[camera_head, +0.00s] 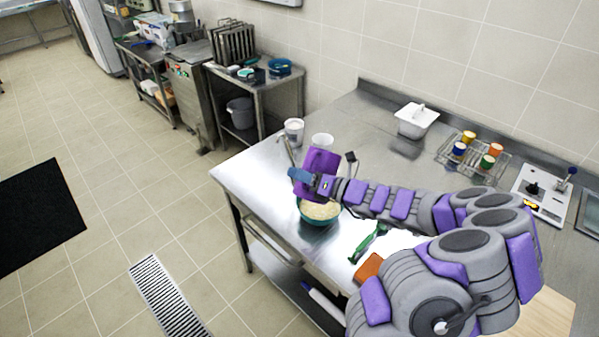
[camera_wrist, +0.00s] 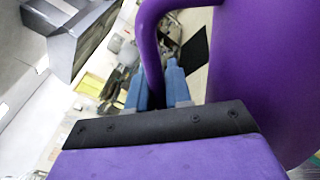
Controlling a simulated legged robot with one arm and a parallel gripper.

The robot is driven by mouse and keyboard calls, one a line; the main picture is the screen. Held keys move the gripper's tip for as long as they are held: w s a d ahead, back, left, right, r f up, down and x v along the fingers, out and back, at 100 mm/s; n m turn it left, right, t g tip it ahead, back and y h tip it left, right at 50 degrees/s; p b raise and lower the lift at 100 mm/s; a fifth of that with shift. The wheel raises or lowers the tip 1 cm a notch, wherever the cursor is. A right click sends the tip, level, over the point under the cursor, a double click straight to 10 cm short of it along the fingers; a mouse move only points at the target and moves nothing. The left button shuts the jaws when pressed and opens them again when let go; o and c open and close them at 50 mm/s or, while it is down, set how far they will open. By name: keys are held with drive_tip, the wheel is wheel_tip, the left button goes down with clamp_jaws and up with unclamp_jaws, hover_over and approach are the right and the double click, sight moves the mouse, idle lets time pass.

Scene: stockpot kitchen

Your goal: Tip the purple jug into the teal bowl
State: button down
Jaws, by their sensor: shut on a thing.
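The purple jug (camera_head: 321,161) is held tilted above the teal bowl (camera_head: 317,219) in the head view. The bowl stands on the steel table near its left end and holds something pale, cream-coloured. My gripper (camera_head: 303,179) is over the bowl's left rim. In the wrist view my gripper's blue fingers (camera_wrist: 160,88) are shut on the handle of the purple jug (camera_wrist: 262,70), whose body fills the right side. The jug's mouth and contents are hidden, and I cannot tell whether anything is flowing out.
White cups (camera_head: 294,130) stand behind the jug. A green-handled tool (camera_head: 369,243) and an orange-brown block (camera_head: 368,268) lie nearer me. A white lidded container (camera_head: 416,120) and a wire rack of jars (camera_head: 473,153) stand at the back. The table's left edge is close to the bowl.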

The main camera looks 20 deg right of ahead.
sight(305, 161)
drive_tip(key=shift+w+a+r+m+p, duration=0.15)
drive_tip(key=shift+a+r+m+p, duration=0.1)
drive_tip(key=shift+r+m+p, duration=0.35)
drive_tip(key=shift+w+d+r+m+p, duration=0.1)
drive_tip(key=shift+w+m+p, duration=0.25)
drive_tip(key=shift+p, duration=0.35)
drive_tip(key=shift+d+m+p, duration=0.2)
drive_tip(key=shift+m+p, duration=0.05)
drive_tip(key=shift+p, duration=0.05)
drive_tip(key=p, duration=0.1)
drive_tip(key=d+m, duration=0.1)
drive_tip(key=w+d+m+p, duration=0.1)
drive_tip(key=shift+w+d+r+p, duration=0.1)
drive_tip(key=shift+d+r+p, duration=0.15)
drive_tip(key=shift+r+p, duration=0.05)
drive_tip(key=shift+w+f+m+p, duration=0.1)
drive_tip(key=shift+m+p, duration=0.2)
drive_tip(key=shift+p, duration=0.35)
drive_tip(key=shift+w+p, duration=0.2)
drive_tip(key=shift+p, duration=0.75)
